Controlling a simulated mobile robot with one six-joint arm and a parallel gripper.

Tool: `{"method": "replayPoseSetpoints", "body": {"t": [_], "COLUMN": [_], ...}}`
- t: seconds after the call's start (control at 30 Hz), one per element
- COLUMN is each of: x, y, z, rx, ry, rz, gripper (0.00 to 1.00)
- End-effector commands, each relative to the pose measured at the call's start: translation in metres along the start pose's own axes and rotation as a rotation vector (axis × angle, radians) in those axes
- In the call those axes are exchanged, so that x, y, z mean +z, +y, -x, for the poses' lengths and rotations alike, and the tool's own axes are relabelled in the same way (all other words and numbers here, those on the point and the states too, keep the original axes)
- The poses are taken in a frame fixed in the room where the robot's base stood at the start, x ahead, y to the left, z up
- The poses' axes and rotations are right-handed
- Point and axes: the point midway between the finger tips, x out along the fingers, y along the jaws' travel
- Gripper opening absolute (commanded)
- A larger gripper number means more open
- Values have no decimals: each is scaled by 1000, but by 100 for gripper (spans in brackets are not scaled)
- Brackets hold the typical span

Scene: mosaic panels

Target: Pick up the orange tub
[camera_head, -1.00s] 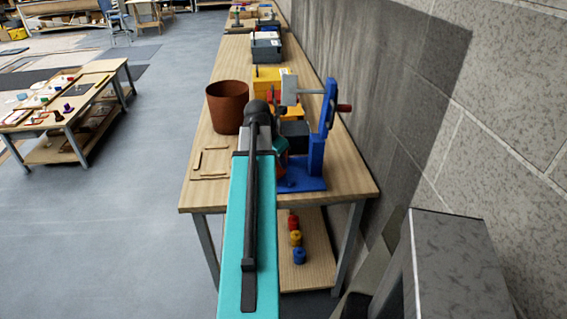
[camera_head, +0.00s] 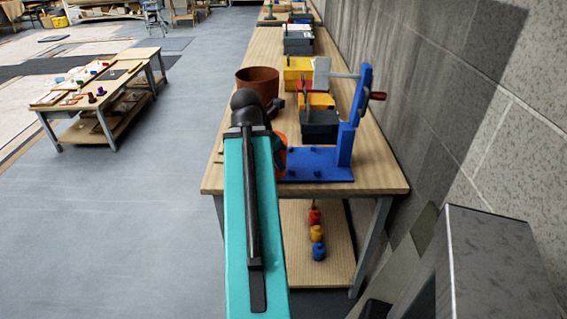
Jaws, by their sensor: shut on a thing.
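An orange rounded thing, which I take for the orange tub (camera_head: 283,163), shows just right of the end of my teal arm, at the left edge of the blue base plate. The arm hides most of it. The fingertips are hidden behind the arm. I cannot tell whether the tub touches the table.
A blue crank stand (camera_head: 345,143) with a flat plate is close on the right. A terracotta pot (camera_head: 257,77), a yellow bin (camera_head: 296,66) and a dark grey bin (camera_head: 320,126) stand behind on the wooden table (camera_head: 378,178). A wall runs along the right.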

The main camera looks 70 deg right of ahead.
Motion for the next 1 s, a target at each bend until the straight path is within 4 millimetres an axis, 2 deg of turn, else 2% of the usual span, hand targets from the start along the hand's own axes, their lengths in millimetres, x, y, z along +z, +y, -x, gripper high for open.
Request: {"method": "replayPoseSetpoints", "body": {"t": [1.0], "x": [-7], "y": [1], "z": [4], "rx": [-1], "ry": [0], "rz": [0], "gripper": [0]}}
